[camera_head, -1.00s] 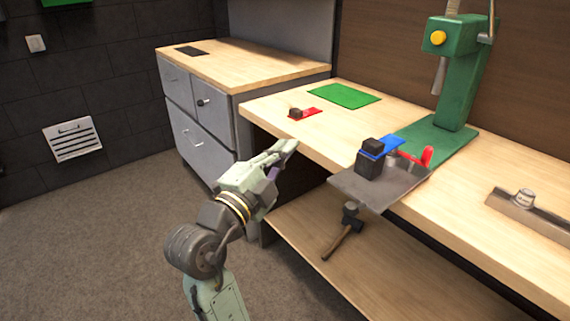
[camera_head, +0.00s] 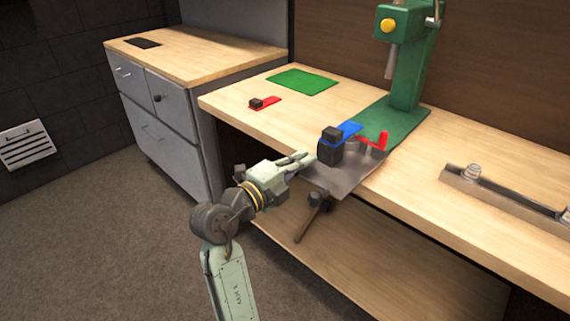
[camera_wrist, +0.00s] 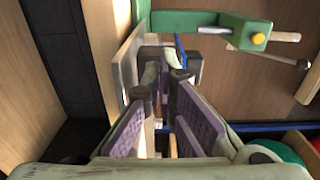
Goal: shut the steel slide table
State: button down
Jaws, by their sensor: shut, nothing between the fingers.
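The steel slide table (camera_head: 345,180) is a flat grey plate at the foot of the green press (camera_head: 408,75). Its front part juts out past the bench's front edge. A black block (camera_head: 330,148), a blue strip (camera_head: 349,130) and a red handle (camera_head: 377,142) are at its back part. My gripper (camera_head: 304,160) is shut and empty, its tips just left of the plate and the black block; whether they touch cannot be told. In the wrist view the fingers (camera_wrist: 160,85) point toward the plate, which shows edge-on (camera_wrist: 127,60).
A red piece (camera_head: 265,103) and a green mat (camera_head: 302,81) lie on the bench left of the press. A metal rail (camera_head: 500,195) lies at right. A grey drawer cabinet (camera_head: 165,115) stands at left.

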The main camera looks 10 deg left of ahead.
jog(key=shift+p+x, duration=0.35)
jog(key=shift+x, duration=0.8)
jog(key=shift+w+d+f+b, duration=0.15)
jog(key=shift+w+d+b, duration=0.25)
jog(key=shift+w+b, duration=0.15)
jog(key=b+x, duration=0.7)
jog(key=x, duration=0.8)
jog(key=shift+w+d+b, duration=0.15)
jog(key=shift+w+b, duration=0.05)
jog(key=shift+b, duration=0.2)
jog(key=shift+w+d, duration=0.25)
jog(key=shift+w, duration=0.1)
jog(key=shift+r, duration=0.2)
